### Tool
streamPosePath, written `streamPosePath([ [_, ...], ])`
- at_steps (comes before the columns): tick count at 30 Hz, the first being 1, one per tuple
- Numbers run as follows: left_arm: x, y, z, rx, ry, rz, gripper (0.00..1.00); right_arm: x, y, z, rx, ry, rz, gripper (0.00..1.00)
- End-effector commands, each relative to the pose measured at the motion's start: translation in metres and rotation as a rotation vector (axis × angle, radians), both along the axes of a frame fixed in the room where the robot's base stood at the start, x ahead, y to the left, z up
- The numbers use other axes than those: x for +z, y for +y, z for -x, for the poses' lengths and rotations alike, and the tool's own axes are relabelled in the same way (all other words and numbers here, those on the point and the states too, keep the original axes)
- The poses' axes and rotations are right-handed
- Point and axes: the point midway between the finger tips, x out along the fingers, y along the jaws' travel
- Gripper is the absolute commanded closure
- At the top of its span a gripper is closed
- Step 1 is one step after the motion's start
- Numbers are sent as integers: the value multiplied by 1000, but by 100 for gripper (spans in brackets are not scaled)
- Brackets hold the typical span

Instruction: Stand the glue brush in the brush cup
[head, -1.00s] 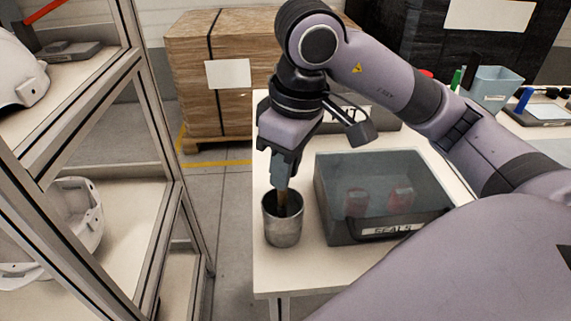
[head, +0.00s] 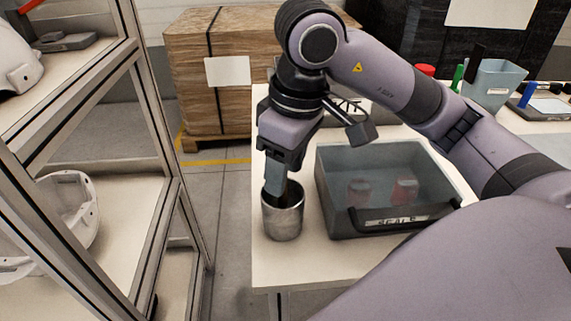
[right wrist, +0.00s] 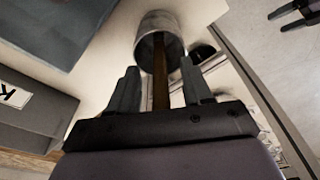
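The brush cup (head: 283,222) is a grey metal cup standing upright on the pale table, near its left edge. My right gripper (head: 277,190) points down right above the cup, with its fingertips at the rim. In the right wrist view, the glue brush's brown wooden handle (right wrist: 160,75) runs between the fingers into the cup (right wrist: 160,22). A gap shows on each side of the handle, so the right gripper (right wrist: 160,80) is open around it. The brush's lower end is hidden in the cup. Dark, spread prongs, apparently my left gripper (right wrist: 292,14), show over the floor.
A grey bin labelled SEALS (head: 335,205), holding red items, stands close to the right of the cup. A metal-framed shelf (head: 165,130) with white helmet shells (head: 75,205) is at the left. A blue-grey container (head: 492,85) stands farther back at the right.

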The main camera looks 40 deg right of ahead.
Motion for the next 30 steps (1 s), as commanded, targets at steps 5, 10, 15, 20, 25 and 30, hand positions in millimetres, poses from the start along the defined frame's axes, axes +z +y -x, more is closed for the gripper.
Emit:
streamPosePath([
  [5, 0, 0, 0, 0, 0, 0, 16, 0, 0, 0, 0, 0, 0, 50],
  [10, 3, -1, -1, -1, 0, 4, 16, 0, 0, 0, 0, 0, 0, 50],
  [15, 21, -9, -6, -10, 6, 28, 16, 1, 0, 0, 0, -1, 0, 50],
  [20, 27, -8, -5, -8, 9, 25, 16, 32, -2, 3, -2, -7, 1, 50],
  [25, 32, -8, -5, -7, 8, 25, 16, 54, -3, 6, -1, -5, 1, 50],
  [30, 33, -7, -4, -6, 8, 22, 16, 67, -4, 8, -1, -1, 0, 50],
])
